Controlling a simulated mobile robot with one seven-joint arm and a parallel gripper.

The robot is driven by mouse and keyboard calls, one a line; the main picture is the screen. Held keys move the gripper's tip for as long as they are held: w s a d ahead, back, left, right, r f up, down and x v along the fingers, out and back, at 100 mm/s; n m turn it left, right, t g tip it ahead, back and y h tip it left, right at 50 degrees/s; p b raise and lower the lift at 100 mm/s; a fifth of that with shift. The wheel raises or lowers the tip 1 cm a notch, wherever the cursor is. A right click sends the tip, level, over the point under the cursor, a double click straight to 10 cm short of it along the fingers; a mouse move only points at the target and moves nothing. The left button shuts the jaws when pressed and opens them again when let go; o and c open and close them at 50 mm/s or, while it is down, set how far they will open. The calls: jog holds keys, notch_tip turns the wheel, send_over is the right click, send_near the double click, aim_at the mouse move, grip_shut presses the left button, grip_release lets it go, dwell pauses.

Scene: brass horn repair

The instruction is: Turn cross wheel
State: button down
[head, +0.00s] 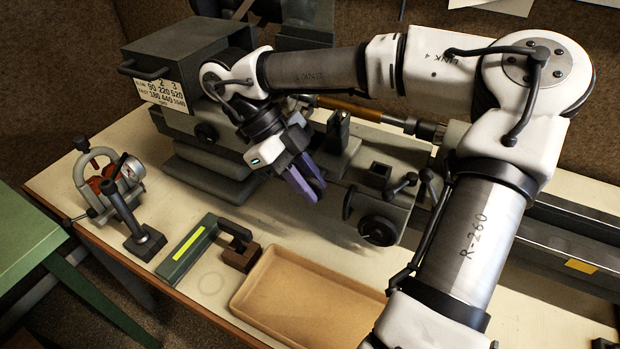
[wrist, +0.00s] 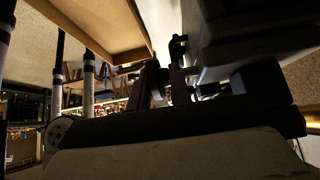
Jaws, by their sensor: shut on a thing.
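A dark cross-slide handle (head: 401,185) is on the lathe carriage, above a larger round handwheel (head: 379,231) on the carriage's front. I cannot tell for certain which is the cross wheel. My gripper (head: 316,193) is left of both, in front of the lathe bed, with its purple fingers pointing down to the right. In the head view it appears apart from both controls. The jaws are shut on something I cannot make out. In the wrist view the fingers (wrist: 165,78) are dark, and what lies between them is unclear.
The lathe headstock (head: 190,60) stands behind my gripper. A tan tray (head: 245,300), which also shows in the wrist view (wrist: 95,25), lies in front. A green tool (head: 190,248), a dark stand (head: 145,243) and a clamp fixture (head: 100,180) sit to the left.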

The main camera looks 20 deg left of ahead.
jog(key=shift+s+a+f, duration=0.1)
jog(key=shift+s+f, duration=0.1)
jog(key=shift+s, duration=0.1)
jog(key=c, duration=1.5)
grip_release()
jog(key=shift+s+a+r, duration=0.1)
jog(key=shift+r, duration=0.1)
jog(key=shift+r, duration=0.2)
jog(key=p+v, duration=0.4)
jog(key=v, duration=0.3)
jog(key=shift+a, duration=0.1)
jog(key=shift+f, duration=0.1)
